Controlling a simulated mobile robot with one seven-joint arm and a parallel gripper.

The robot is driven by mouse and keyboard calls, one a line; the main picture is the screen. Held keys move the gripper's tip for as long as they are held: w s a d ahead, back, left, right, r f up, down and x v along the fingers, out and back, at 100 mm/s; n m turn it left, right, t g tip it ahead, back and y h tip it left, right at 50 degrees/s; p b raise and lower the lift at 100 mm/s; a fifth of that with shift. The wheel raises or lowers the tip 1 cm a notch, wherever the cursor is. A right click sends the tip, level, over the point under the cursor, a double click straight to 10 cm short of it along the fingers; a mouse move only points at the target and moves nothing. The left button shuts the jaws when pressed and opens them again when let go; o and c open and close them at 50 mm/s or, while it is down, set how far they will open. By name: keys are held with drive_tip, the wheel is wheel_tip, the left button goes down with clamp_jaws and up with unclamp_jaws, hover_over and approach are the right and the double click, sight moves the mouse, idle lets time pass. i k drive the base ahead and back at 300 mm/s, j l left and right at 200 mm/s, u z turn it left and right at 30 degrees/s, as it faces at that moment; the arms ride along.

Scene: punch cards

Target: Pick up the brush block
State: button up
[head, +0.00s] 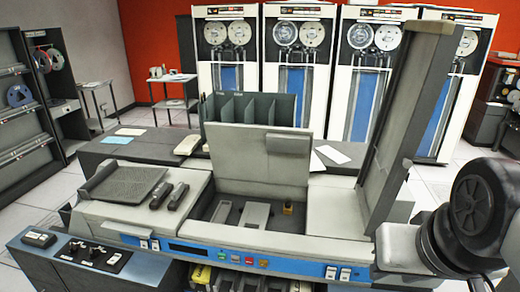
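An open grey card machine (335,222) stands in front of me in the head view. Two small dark oblong blocks (177,196) lie side by side on its left deck, right of a dark ribbed plate (128,185). A tiny dark and yellowish piece (288,208) sits in the open bay in the middle. I cannot tell for sure which of these is the brush block. Parts of my arm show at the lower right. My gripper and its fingertips are out of view, so whether it is open cannot be seen.
A raised grey lid (262,165) stands behind the bay, and a tall dark panel (405,130) rises at the right. A blue control strip (255,258) runs along the front. A table with a divided card rack (250,107) is behind. The machine's right deck (335,215) is bare.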

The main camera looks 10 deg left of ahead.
sight(164, 190)
drive_tip(key=j, duration=0.95)
drive_tip(key=i+j, duration=0.15)
drive_tip(key=j, duration=1.75)
drive_tip(key=i, duration=0.05)
